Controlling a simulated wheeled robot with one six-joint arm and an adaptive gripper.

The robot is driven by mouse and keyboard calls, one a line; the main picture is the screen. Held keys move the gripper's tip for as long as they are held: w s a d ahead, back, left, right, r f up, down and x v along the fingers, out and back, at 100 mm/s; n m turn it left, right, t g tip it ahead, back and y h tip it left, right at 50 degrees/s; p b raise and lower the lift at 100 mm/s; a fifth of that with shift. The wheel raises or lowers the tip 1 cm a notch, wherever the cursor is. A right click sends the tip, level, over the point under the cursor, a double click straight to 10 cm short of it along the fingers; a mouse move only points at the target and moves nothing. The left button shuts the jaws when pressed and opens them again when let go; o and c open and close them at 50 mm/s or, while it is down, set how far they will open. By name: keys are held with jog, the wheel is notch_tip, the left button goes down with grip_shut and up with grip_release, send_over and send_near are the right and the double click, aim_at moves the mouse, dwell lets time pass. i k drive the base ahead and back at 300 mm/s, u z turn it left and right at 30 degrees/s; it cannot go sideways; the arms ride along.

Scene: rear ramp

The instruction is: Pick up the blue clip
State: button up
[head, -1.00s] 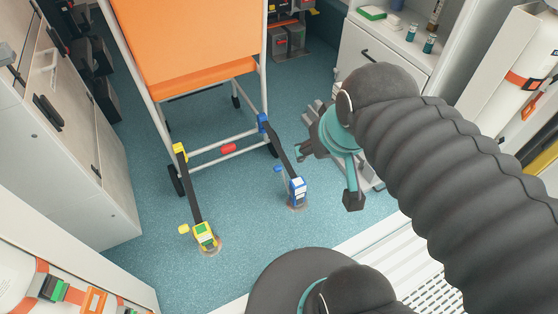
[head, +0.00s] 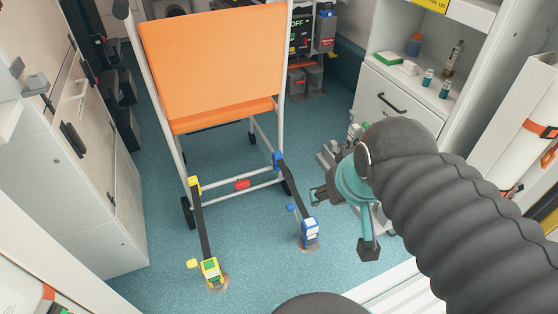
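A blue clip (head: 278,160) sits on the right rear leg of the orange chair (head: 205,70). A dark strap (head: 296,190) runs from it down to a blue and white buckle (head: 310,234) with a blue lever, at a floor anchor. Which blue part is meant by the task cannot be told. My gripper (head: 343,222) is to the right of the strap and buckle, its dark-tipped teal fingers spread apart. No object shows between them. My arm hides part of the gripper.
A yellow clip (head: 194,186) and a yellow-green buckle (head: 211,272) join a second strap on the left. A white cabinet (head: 395,105) stands behind my arm. Grey cupboards (head: 70,180) line the left side. Blue floor (head: 255,270) is clear between the buckles.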

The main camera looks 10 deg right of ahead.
aim_at(277, 155)
jog(key=z, duration=1.65)
jog(key=i, duration=0.65)
jog(key=u, duration=2.15)
